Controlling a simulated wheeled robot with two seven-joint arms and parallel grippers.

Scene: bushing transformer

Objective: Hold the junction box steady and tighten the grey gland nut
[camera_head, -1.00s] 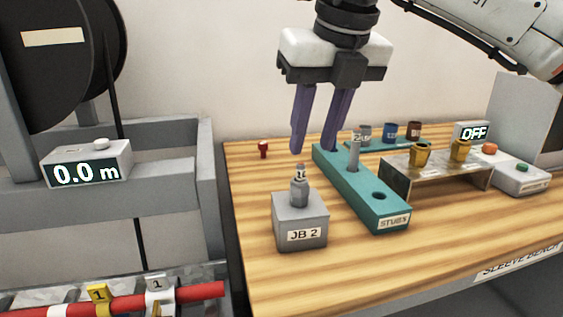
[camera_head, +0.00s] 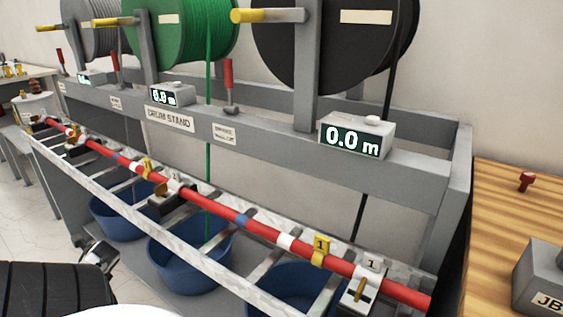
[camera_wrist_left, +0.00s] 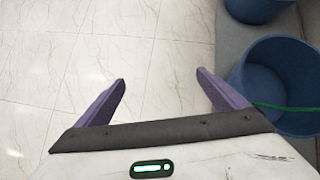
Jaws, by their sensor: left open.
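The grey junction box (camera_head: 535,272), with part of its "JB" label showing, stands on the wooden bench at the right edge of the head view and is cut off by the frame. Its grey gland nut is outside the picture. My left gripper (camera_wrist_left: 161,76) shows in the left wrist view, with its two purple fingers spread and nothing between them. It is over the pale tiled floor, away from the box. My right gripper is not in the current views.
The drum stand (camera_head: 420,165) with cable drums fills the middle of the head view. A red rod (camera_head: 215,207) with yellow and white markers runs along its front. Blue tubs (camera_wrist_left: 285,85) stand below. A small red piece (camera_head: 526,181) is on the bench (camera_head: 490,220).

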